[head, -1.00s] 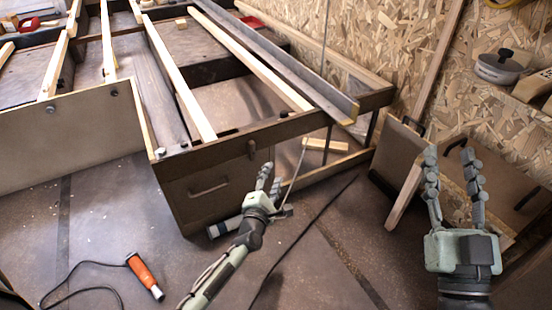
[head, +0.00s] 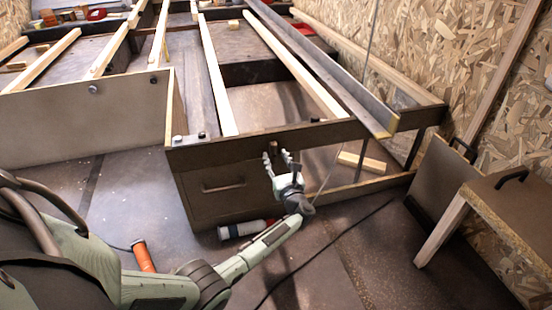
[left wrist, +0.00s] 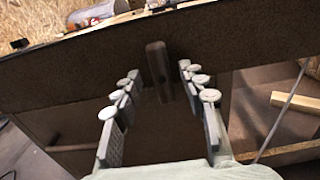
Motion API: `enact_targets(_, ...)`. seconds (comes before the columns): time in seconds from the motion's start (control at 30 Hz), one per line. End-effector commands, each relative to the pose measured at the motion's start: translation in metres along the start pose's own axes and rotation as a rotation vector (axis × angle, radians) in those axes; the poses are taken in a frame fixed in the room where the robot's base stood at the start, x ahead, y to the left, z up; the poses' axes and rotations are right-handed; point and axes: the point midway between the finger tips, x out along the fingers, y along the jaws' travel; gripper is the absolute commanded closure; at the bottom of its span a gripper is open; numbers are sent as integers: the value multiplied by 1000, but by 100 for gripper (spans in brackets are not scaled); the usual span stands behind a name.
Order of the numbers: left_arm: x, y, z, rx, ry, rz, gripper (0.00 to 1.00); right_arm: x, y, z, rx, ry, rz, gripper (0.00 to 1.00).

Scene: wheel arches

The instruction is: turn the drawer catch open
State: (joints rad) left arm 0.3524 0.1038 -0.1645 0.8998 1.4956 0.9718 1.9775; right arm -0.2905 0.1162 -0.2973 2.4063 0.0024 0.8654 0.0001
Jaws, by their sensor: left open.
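The drawer (head: 208,205) is a brown front with a bar handle (head: 222,187) in the left part of the wooden frame. It looks closed. The drawer catch (head: 273,147) is a small dark upright bar on the frame's front rail, above the drawer's right side. It also shows upright in the left wrist view (left wrist: 157,68). My left gripper (head: 279,157) is open at the catch. In the left wrist view its fingers (left wrist: 160,80) stand on both sides of the catch, with gaps visible; whether they touch it I cannot tell. My right gripper is out of view.
A white and dark cylinder (head: 247,229) lies on the floor before the drawer. An orange tool (head: 143,256) lies further left. A black cable (head: 325,245) crosses the floor. A wooden bench (head: 515,215) stands at right. Long beams lie over the frame.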

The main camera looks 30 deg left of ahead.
Motion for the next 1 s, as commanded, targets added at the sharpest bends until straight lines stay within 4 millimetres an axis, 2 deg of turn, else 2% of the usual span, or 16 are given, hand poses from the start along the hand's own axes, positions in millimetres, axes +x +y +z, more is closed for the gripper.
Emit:
enact_targets(0.17, 13, 0, 0, 0, -1, -1, 59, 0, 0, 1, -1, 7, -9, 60)
enact_targets(0.43, 14, 0, 0, 1, -1, -1, 60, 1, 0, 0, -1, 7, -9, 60)
enact_targets(0.77, 13, 0, 0, 1, 0, -1, 100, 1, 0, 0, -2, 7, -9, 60)
enact_targets(1.0, 13, 0, -1, 9, 0, 0, 100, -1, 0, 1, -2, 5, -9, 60)
